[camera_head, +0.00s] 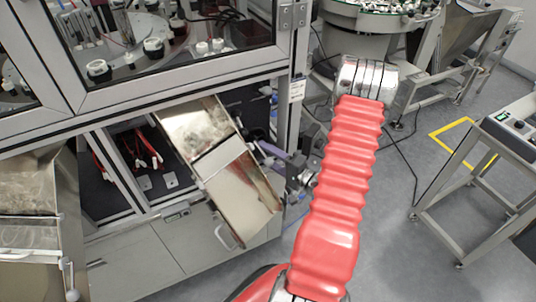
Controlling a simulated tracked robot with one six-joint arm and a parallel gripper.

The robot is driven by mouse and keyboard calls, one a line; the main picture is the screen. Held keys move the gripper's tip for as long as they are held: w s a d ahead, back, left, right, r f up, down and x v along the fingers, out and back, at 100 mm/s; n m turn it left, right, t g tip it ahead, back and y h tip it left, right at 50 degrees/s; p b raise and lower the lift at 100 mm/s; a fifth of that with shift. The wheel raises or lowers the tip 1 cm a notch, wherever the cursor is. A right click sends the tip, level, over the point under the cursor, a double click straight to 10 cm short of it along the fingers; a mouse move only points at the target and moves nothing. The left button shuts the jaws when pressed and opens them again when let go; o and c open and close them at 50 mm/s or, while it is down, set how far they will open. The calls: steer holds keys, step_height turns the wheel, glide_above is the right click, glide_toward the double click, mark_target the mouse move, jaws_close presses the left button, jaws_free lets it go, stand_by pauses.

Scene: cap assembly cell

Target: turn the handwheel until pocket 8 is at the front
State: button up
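My red ribbed arm rises through the middle and bends over at a metal joint. Its far end is mostly hidden behind the red cover. Dark grey and metal parts (298,172) show just left of the arm, by the machine's corner. They may be my gripper, but its fingers cannot be told apart. I cannot make out the handwheel or whether anything touches it. Behind the machine's window, round white-and-black fittings (98,70) stand on a pale surface. No pocket number is legible, so the pocket at the front cannot be told.
A metal chute (233,180) slopes out of the cabinet (180,245). A steel hopper (30,205) stands at left. A bowl feeder (375,15) stands behind my arm, and a control stand (515,125) at right. Grey floor (390,245) is open between arm and stand.

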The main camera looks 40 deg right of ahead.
steer(key=m+t, duration=0.1)
steer(key=m, duration=0.2)
steer(key=f+m+t, duration=0.1)
steer(key=m, duration=0.2)
steer(key=shift+m+h, duration=0.3)
steer(key=shift+h, duration=0.1)
steer(key=o, duration=1.1)
steer(key=shift+r, duration=0.2)
steer(key=shift+c, duration=0.2)
steer(key=s+f, duration=0.2)
steer(key=s, duration=1.1)
steer(key=shift+s+d+f, duration=0.3)
steer(key=shift+d+f, duration=0.05)
